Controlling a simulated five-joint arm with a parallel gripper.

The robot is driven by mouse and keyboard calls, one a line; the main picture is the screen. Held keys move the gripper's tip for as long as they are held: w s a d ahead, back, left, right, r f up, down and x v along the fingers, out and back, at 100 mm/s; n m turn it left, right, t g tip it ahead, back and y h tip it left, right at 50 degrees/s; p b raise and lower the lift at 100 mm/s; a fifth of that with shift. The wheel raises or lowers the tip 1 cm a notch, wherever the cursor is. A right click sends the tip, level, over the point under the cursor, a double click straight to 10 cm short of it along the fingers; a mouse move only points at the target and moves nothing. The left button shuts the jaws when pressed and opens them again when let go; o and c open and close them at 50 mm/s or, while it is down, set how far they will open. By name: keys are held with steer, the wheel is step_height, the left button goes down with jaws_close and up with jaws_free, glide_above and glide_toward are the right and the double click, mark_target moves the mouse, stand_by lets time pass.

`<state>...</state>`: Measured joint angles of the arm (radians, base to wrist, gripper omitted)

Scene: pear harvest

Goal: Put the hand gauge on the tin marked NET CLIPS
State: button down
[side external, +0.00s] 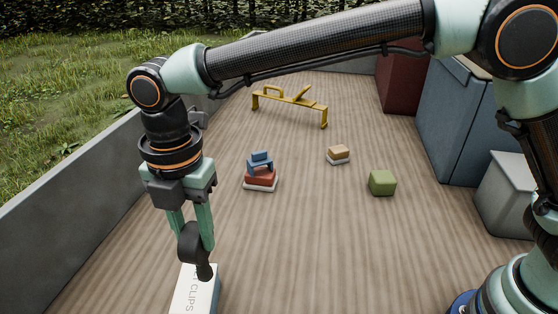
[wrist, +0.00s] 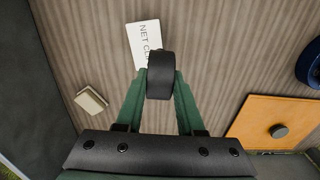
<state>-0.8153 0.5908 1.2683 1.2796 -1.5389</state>
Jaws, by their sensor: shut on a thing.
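My gripper (side external: 192,240) is shut on the black hand gauge (side external: 190,243), which hangs nearly upright between the green fingers. The gauge has a wide rounded upper part and a narrower lower end. In the wrist view the gauge (wrist: 160,75) sits between the fingertips. The white tin marked NET CLIPS (side external: 188,296) is below it, cut off by the bottom edge of the side view. The gauge's lower end overlaps the tin's far end; I cannot tell whether they touch. In the wrist view the tin (wrist: 141,36) is partly hidden behind the gauge.
A red-and-blue stack (side external: 261,176), a tan block (side external: 338,153), a green block (side external: 382,183) and a yellow frame (side external: 290,101) stand farther back. A grey wall (side external: 80,190) runs along the left. The wrist view shows a cream block (wrist: 91,100) and an orange panel (wrist: 258,118).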

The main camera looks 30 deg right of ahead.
steer(key=shift+f, duration=1.85)
steer(key=shift+f, duration=0.15)
steer(key=c, duration=0.5)
jaws_free()
